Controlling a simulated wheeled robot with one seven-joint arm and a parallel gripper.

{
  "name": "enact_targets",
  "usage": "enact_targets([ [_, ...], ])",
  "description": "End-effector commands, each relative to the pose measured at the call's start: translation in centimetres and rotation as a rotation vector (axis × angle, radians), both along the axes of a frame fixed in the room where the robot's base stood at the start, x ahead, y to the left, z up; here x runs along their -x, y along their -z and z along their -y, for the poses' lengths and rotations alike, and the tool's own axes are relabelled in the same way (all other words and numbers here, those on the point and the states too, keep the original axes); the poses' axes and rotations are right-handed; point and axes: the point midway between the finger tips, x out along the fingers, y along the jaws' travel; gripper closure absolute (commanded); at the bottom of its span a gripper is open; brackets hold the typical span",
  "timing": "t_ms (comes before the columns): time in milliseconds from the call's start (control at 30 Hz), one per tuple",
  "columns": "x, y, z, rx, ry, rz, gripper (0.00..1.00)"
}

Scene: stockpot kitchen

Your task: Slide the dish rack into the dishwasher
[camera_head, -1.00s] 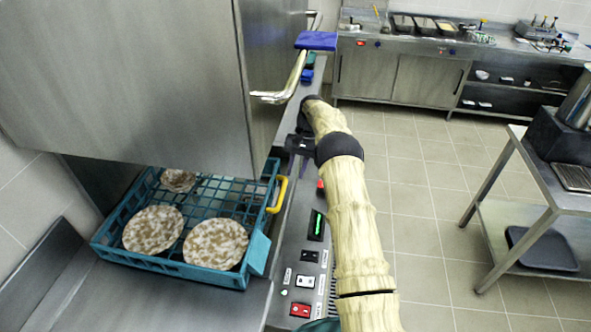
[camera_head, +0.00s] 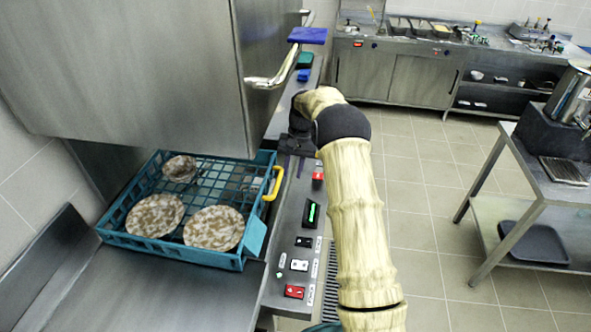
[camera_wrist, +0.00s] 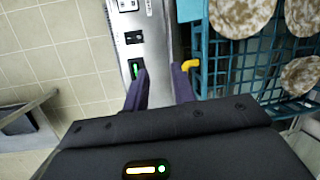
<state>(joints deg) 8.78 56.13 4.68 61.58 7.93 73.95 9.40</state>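The teal dish rack (camera_head: 172,251) sits on the steel counter, its back part under the raised hood of the dishwasher (camera_head: 130,75). It holds brown-speckled plates and a small bowl. A yellow handle (camera_head: 272,184) is on its right side. My gripper (camera_head: 293,168) is over the control strip just right of the rack, beside the handle. In the wrist view, my gripper (camera_wrist: 160,82) has its two purple fingers apart with nothing between them. The right finger is close to the yellow handle (camera_wrist: 190,64); I cannot tell if they touch. The rack (camera_wrist: 226,70) is at the right there.
A control strip (camera_head: 302,242) with switches and a green display runs along the counter's right edge. A metal handle bar (camera_head: 272,80) and a blue pad (camera_head: 307,36) are beside the hood. A steel table (camera_head: 510,207) stands at the right. The tiled floor between is clear.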

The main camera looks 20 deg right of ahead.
Motion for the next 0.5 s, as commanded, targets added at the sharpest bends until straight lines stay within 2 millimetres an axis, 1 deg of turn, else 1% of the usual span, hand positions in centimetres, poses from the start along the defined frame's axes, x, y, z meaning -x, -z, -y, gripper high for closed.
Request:
enact_targets([
  [167,1.6,-1.5,-0.5,0.028,-0.025,0.038,0.74],
  [267,3.0,-2.6,-0.9,0.049,-0.041,0.068,0.74],
  [367,5.1,-3.9,-1.4,0.074,-0.067,0.105,0.74],
  [500,8.7,-5.4,-1.8,0.111,-0.103,0.165,0.74],
])
